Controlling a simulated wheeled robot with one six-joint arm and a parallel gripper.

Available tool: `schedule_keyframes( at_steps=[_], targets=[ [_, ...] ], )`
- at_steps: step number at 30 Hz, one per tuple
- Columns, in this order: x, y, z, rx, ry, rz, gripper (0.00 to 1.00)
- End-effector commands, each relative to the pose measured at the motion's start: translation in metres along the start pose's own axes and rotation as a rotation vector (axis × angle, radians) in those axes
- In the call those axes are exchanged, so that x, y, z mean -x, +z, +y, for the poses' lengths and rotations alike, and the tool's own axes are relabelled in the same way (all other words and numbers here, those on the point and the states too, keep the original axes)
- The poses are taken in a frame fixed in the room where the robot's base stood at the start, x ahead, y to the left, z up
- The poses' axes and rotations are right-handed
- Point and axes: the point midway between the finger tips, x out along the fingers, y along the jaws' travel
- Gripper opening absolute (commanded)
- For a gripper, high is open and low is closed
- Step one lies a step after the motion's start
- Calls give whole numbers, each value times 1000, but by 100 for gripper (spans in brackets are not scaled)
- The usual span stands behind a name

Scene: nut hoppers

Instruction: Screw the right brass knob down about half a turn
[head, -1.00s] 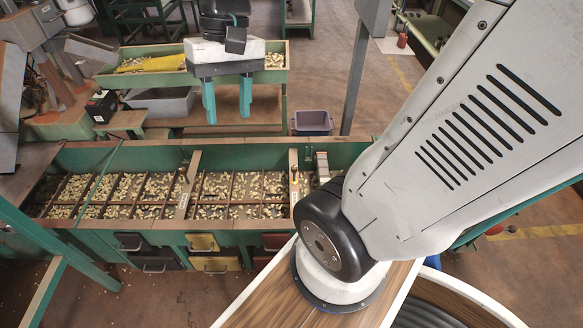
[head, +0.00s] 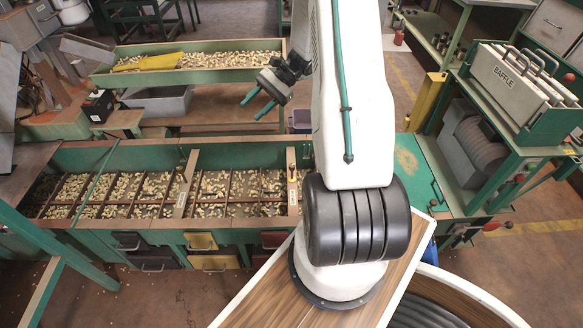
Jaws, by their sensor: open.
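The right brass knob (head: 291,167) stands on the right wooden divider (head: 293,200) of the long green hopper. It is small, and its thread height cannot be made out. A second, left brass knob (head: 183,176) sits on the left divider (head: 187,182). My gripper (head: 250,111), with teal fingers, is open and empty. It hangs in the air, tilted, its fingers pointing down and left. In the picture it lies above and left of the right knob, clear of it.
The green hopper (head: 150,157) holds nuts in several compartments. Behind it are a nut trough (head: 110,83) with a yellow scoop (head: 150,62) and a grey bin (head: 160,103). A green baffle rack (head: 478,85) stands at right. My arm hides the hopper's right end.

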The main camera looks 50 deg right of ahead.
Motion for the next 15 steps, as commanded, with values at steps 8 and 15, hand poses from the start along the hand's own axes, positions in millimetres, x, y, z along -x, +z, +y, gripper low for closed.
schedule_keyframes(
  at_steps=[8, 15],
  targets=[
    [22, -123, 52, -224, -307, -97, 45],
    [26, -218, 121, -393, -585, -168, 45]
  ],
)
